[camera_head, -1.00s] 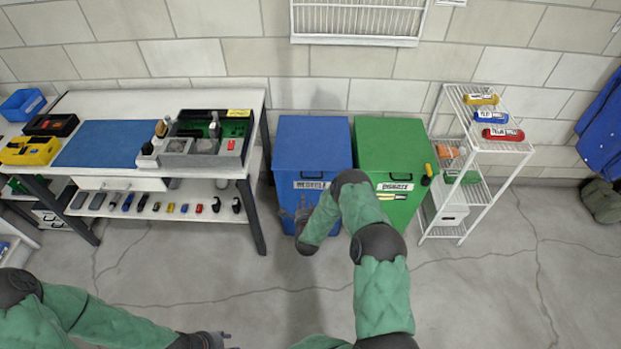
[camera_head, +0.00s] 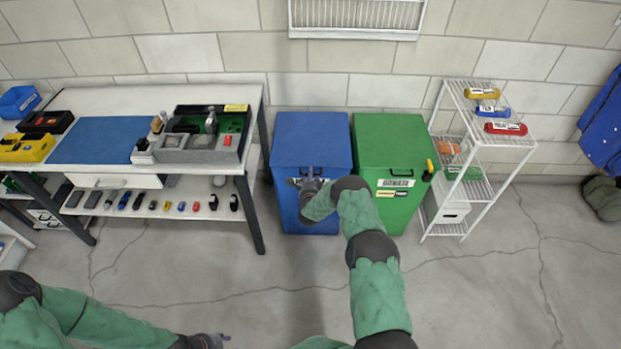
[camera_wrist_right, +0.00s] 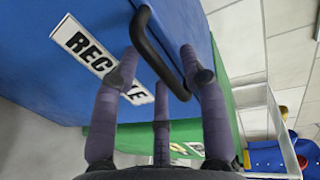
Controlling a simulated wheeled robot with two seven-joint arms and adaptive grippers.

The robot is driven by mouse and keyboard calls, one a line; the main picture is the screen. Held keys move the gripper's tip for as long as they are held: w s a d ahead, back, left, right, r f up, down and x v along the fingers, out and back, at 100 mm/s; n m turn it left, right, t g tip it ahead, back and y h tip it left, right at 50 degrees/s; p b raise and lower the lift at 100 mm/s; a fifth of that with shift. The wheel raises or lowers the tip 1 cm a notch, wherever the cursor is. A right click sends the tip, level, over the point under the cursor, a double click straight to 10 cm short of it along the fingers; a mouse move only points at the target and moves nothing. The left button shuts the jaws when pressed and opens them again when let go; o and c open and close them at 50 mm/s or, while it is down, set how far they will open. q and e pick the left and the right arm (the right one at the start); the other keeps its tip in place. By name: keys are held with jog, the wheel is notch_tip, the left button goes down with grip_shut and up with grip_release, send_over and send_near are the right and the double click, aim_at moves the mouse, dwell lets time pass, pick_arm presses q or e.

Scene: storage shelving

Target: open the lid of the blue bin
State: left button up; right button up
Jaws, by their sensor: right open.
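The blue bin (camera_head: 311,140) stands against the wall with its lid down. In the right wrist view its blue front (camera_wrist_right: 60,75) carries a white RECYCLE label (camera_wrist_right: 100,60) and a black bar handle (camera_wrist_right: 160,52). My right gripper (camera_head: 311,174) is in front of the bin at label height. In the wrist view its open fingers (camera_wrist_right: 160,62) appear on either side of the handle; whether they touch it I cannot tell. My left gripper (camera_head: 219,338) is low at the bottom edge, away from the bin, and too small to read.
A green bin (camera_head: 385,145) stands close on the right of the blue one. A workbench (camera_head: 100,90) with tools is on the left, and a white wire shelf (camera_head: 480,150) on the right. The floor (camera_head: 270,270) before the bins is clear.

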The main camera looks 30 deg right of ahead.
jog(key=shift+w+d, duration=0.2)
jog(key=shift+w, duration=0.05)
grip_shut()
jog(key=shift+r, duration=0.15)
